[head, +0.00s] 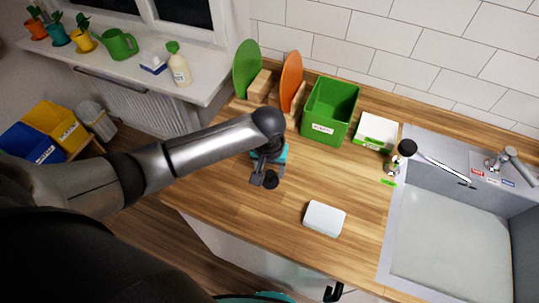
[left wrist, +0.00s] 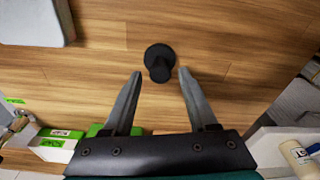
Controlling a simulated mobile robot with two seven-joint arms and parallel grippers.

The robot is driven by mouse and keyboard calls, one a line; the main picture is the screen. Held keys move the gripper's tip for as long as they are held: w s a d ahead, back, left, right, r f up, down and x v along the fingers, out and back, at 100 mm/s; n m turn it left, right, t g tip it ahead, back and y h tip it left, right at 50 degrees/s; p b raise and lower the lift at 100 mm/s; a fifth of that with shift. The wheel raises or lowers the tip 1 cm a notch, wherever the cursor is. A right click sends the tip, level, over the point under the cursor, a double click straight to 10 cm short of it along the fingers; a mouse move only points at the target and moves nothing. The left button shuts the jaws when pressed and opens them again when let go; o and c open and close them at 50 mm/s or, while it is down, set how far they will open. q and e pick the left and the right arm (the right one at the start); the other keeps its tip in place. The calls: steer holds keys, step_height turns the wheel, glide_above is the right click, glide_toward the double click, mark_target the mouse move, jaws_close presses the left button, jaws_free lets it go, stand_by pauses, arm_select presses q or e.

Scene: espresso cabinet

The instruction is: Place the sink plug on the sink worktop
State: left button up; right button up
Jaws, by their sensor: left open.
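The sink plug is a small black round piece with a raised knob (head: 271,180), resting on the wooden worktop (head: 225,195). In the left wrist view the plug (left wrist: 159,60) lies at the mouth of the jaws, roughly centred, with a gap to each finger. My left gripper (head: 264,180) is open and empty, pointing down at the plug; its fingers also show in the left wrist view (left wrist: 160,73). The grey sink (head: 392,235) is at the right of the worktop. My right gripper does not clearly show.
A white block (head: 324,218) lies between the plug and the sink. A green bin (head: 330,112), a white-green box (head: 376,131), and green (head: 247,68) and orange (head: 291,80) discs in wooden stands line the back. A black-headed brush (head: 407,147) stands by the sink's corner.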

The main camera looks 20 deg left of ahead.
mark_target(269, 185)
arm_select(q)
step_height(269, 185, up, 9)
steer(key=s+p, duration=0.1)
steer(key=shift+r, duration=0.15)
steer(key=shift+s+d, duration=0.1)
steer(key=shift+d, duration=0.05)
stand_by(1.3)
